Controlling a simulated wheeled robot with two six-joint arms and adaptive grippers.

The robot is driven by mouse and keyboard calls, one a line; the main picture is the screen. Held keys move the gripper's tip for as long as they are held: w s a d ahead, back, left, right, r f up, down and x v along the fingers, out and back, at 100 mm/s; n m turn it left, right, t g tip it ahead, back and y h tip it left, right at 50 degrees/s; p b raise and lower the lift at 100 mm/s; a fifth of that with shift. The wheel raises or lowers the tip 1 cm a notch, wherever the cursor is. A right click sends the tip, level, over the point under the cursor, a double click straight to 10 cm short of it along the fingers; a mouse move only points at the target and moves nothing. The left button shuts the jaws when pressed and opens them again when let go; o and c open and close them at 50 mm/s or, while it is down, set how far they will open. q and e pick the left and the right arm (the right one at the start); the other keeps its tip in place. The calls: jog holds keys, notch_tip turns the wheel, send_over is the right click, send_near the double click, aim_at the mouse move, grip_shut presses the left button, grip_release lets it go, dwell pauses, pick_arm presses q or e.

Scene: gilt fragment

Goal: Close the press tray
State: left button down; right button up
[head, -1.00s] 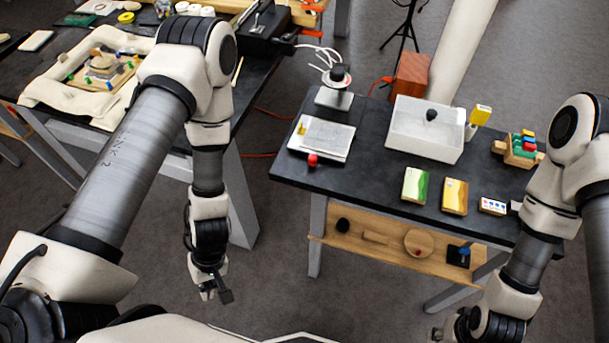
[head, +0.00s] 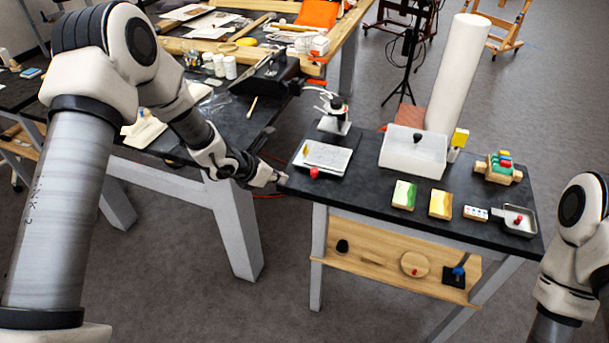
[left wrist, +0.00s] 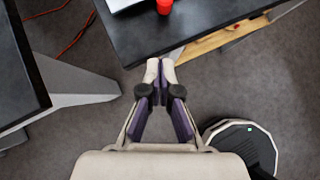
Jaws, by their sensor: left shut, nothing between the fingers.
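In the head view, a flat pale tray (head: 327,157) carrying a grey sheet lies at the left end of the dark table, and I take it to be the press tray. A red knob (head: 314,173) sits at its front edge. A small stand with a black top (head: 335,115) is just behind it. My left gripper (head: 282,180) is shut and empty, just off the table's left edge, left of the knob and apart from it. In the left wrist view the shut fingers (left wrist: 160,68) point toward the table edge, with the knob (left wrist: 164,6) beyond. My right gripper is out of frame.
A wooden shelf (head: 380,255) is below. Another cluttered bench is at left.

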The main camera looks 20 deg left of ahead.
aim_at(312, 177)
pick_arm(q)
jog(key=w+d+f+p, duration=0.1)
jog(key=w, duration=0.1)
jog(key=w+d+f+p, duration=0.1)
jog(key=w+f, duration=0.1)
jog(key=w+d+f+p, duration=0.1)
jog(key=w+d+p, duration=0.1)
jog(key=shift+w+f, duration=0.2)
jog(key=shift+w, duration=0.15)
jog(key=shift+w+d, duration=0.2)
jog(key=shift+d, duration=0.15)
